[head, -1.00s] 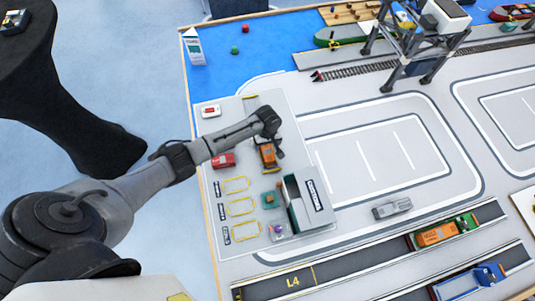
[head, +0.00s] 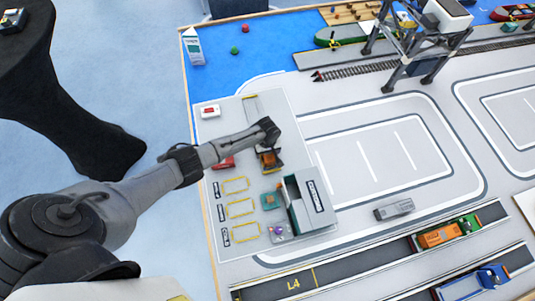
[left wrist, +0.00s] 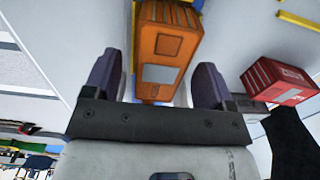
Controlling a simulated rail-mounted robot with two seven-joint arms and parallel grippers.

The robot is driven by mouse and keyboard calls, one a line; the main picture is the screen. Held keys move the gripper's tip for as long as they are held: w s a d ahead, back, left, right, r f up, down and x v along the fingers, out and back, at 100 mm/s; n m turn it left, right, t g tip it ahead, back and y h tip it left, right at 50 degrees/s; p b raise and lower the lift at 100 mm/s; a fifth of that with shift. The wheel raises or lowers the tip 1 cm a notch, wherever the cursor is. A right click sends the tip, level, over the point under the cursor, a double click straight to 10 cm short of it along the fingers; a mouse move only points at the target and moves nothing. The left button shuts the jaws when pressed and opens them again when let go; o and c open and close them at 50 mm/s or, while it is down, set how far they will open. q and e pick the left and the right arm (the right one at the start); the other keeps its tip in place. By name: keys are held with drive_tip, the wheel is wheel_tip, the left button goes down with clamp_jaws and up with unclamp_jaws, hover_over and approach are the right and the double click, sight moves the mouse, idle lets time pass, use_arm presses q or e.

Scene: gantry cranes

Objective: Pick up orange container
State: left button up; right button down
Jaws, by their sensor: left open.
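An orange container (left wrist: 165,50) shows in the left wrist view, between the two fingers of my left gripper (left wrist: 158,85). The fingers are open, with one on each side of it. I cannot tell whether they touch it. In the head view the orange container (head: 270,161) is partly hidden under my left gripper (head: 268,147), on the grey depot area. Another orange container (head: 438,236) sits on a truck on the road at the lower right. My right gripper is not in view.
A red container (left wrist: 275,80) stands close beside the gripper; in the head view it is partly covered by my arm. A dark green and grey building (head: 307,203) stands just below. A crane (head: 420,40) stands at the upper right.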

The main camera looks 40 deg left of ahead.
use_arm(q)
drive_tip(key=shift+c, duration=0.4)
drive_tip(key=c, duration=1.1)
drive_tip(key=shift+o, duration=0.2)
drive_tip(key=shift+r, duration=0.15)
